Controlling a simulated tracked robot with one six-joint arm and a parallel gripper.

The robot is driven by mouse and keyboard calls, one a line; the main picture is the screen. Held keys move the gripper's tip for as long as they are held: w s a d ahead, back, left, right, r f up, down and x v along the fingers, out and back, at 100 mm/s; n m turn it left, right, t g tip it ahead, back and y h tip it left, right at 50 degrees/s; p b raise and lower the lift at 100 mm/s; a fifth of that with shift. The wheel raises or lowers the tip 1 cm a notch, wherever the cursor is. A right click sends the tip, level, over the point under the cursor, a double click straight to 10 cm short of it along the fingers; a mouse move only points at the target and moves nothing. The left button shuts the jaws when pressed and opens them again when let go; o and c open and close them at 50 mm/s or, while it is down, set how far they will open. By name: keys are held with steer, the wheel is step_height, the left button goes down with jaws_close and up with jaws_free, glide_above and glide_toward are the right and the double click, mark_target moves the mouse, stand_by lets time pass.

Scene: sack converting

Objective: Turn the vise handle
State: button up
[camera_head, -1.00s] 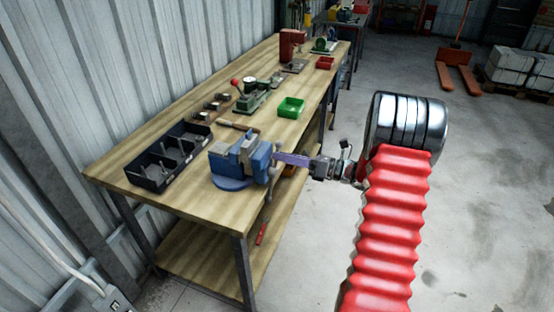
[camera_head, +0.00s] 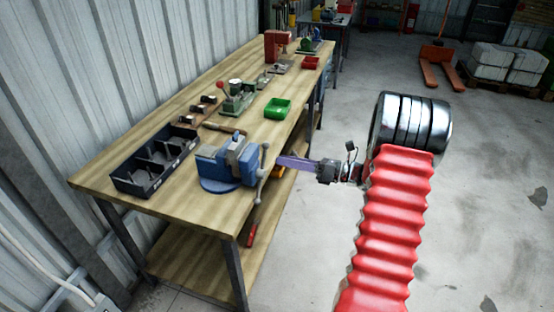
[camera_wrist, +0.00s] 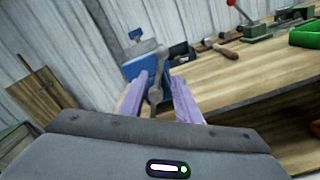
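The blue vise (camera_head: 226,164) is fixed at the near right corner of the wooden workbench. Its grey bar handle (camera_head: 261,178) stands nearly upright, slightly tilted, on the vise's right side. My gripper (camera_head: 279,162) reaches in from the right with its purple fingers pointing at the handle, a small gap apart in the head view. In the wrist view my gripper (camera_wrist: 161,79) has its two fingers spread. The handle (camera_wrist: 156,92) shows between them there, with the vise (camera_wrist: 148,66) behind it. I cannot tell how deep the handle lies between the fingers.
The workbench (camera_head: 110,163) carries a black divided bin (camera_head: 155,160), a hammer (camera_head: 222,128), a green press (camera_head: 236,98), a green tray (camera_head: 278,108) and a red tray (camera_head: 311,62). A lower shelf (camera_head: 195,262) lies below. The floor to the right is open.

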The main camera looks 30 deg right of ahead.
steer(key=v, duration=0.8)
steer(key=shift+s+d, duration=0.1)
steer(key=shift+d, duration=0.05)
